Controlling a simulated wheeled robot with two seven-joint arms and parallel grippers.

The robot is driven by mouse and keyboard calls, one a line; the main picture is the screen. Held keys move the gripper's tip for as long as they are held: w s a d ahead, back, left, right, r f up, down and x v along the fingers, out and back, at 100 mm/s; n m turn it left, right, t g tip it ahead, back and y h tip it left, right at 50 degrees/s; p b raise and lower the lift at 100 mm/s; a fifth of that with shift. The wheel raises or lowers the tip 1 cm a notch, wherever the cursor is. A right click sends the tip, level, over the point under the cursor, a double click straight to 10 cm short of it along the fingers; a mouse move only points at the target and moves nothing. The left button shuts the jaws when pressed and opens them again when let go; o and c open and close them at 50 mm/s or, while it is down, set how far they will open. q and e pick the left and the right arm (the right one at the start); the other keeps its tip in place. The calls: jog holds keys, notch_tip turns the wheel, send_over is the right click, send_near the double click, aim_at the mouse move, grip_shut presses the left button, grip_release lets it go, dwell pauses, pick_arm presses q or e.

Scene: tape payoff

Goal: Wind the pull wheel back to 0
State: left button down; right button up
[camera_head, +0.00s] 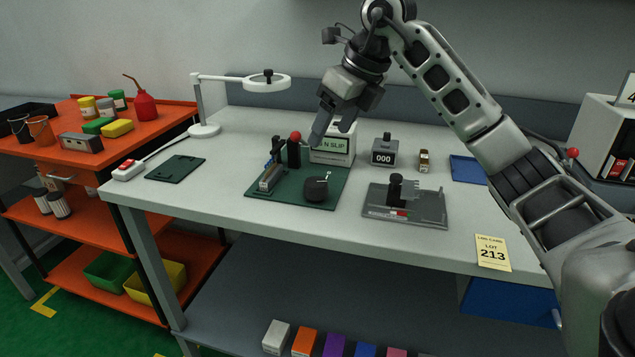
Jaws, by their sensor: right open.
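A green base plate (255,203) lies on the pale worktable. On it stand a dark rounded body with a small metal crank-like piece on top (317,189), a grey block (270,178) and a black post with a red ball (295,137). I cannot tell for certain which part is the pull wheel, and no scale mark is readable. My right gripper (335,131) is open and empty, pointing down in front of this box, above the plate's back edge. My left gripper is not in view.
A grey counter (384,152) shows 000. A dark grey fixture (420,212) stands right of the plate, and a yellow lot card (492,252) is at the front edge. A ring lamp (205,130) stands at back left.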

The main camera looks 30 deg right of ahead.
aim_at(317, 182)
jog(key=shift+h, duration=0.4)
jog(key=x, duration=0.5)
jog(key=d+x, duration=0.1)
jog(key=x, duration=0.8)
jog(key=shift+w+d+f, duration=0.1)
jog(key=shift+d+f, duration=0.2)
jog(key=shift+f, duration=0.1)
jog(key=c, duration=1)
